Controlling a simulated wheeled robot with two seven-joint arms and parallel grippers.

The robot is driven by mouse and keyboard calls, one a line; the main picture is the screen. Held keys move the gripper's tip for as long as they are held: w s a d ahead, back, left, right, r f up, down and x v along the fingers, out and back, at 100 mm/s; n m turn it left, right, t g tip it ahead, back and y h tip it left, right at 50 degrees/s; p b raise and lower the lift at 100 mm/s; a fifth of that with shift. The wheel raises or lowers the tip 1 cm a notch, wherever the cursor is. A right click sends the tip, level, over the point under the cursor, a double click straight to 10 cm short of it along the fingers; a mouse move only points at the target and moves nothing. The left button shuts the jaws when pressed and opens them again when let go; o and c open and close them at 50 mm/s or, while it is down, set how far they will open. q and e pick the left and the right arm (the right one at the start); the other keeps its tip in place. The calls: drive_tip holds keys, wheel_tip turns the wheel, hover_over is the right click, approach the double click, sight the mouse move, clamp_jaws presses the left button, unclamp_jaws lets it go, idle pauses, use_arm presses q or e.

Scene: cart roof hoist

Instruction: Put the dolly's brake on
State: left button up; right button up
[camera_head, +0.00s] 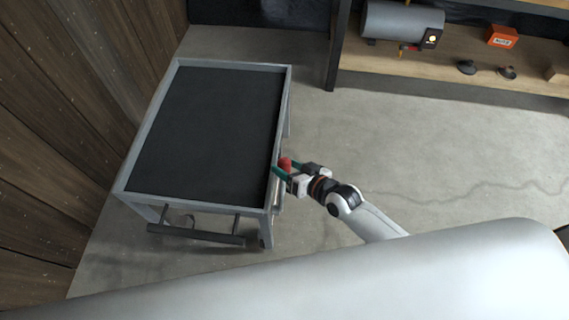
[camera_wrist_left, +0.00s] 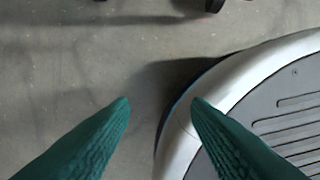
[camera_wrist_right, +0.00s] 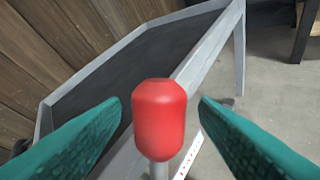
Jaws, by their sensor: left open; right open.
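The dolly (camera_head: 282,100) is a grey metal cart with a dark top, standing at the left of the head view. Its brake lever has a red knob (camera_head: 286,163) at the cart's right side near the front corner. In the right wrist view the red knob (camera_wrist_right: 159,112) tops a pale rod and sits between the open fingers. My right gripper (camera_head: 280,171) is open around the knob, with gaps showing on both sides. My left gripper (camera_wrist_left: 160,103) is open and empty above the floor, beside my own base; it does not show in the head view.
A dark push handle (camera_head: 196,235) is on the cart's near end. A plank wall (camera_head: 60,120) stands close along the left. A shelf (camera_head: 460,70) at the back right bears a grey tank (camera_head: 400,22) and an orange box (camera_head: 502,36). The floor right of the cart is clear.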

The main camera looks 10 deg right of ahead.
drive_tip(key=p+v, duration=0.1)
drive_tip(key=v, duration=0.4)
drive_tip(key=shift+s+d+r, duration=0.1)
drive_tip(key=shift+s, duration=0.1)
use_arm(q)
drive_tip(key=s+f, duration=0.2)
drive_tip(key=s, duration=0.1)
drive_tip(key=shift+a, duration=0.2)
